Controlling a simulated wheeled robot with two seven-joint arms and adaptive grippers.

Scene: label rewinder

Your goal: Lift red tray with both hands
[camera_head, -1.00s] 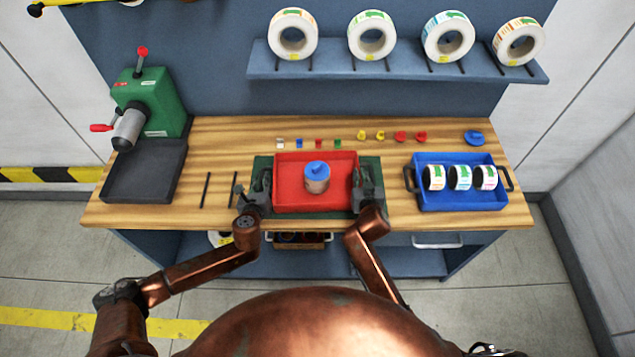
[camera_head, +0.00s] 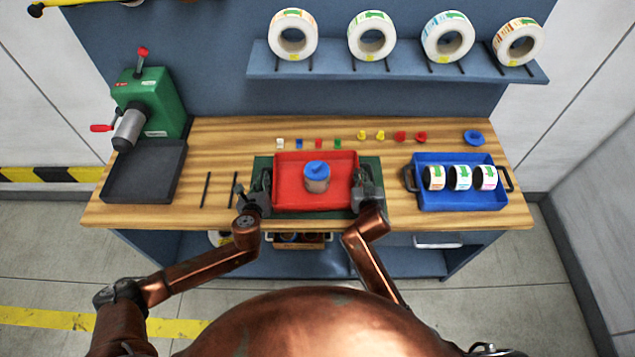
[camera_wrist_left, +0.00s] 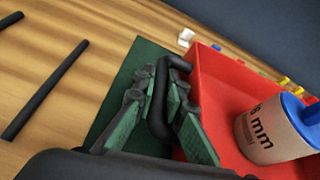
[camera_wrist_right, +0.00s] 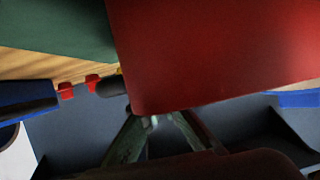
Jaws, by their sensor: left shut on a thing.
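The red tray (camera_head: 290,200) lies on a dark green mat (camera_head: 374,164) at the front middle of the bench. A cardboard-coloured core with a blue top (camera_head: 316,178) stands inside it; "mm" lettering shows on it in the left wrist view (camera_wrist_left: 270,130). My left gripper (camera_head: 260,188) is at the tray's left side, its fingers around the black handle (camera_wrist_left: 158,95) and shut on it. My right gripper (camera_head: 366,186) is at the tray's right side. In the right wrist view its fingers (camera_wrist_right: 157,122) are apart beside the red wall; the handle's place between them is unclear.
A blue tray (camera_head: 462,204) with three label rolls stands to the right. A green machine (camera_head: 155,100) and dark grey tray (camera_head: 145,175) are at the left. Small coloured pieces line the bench behind the red tray. Two black rods (camera_head: 206,190) lie left of my left gripper.

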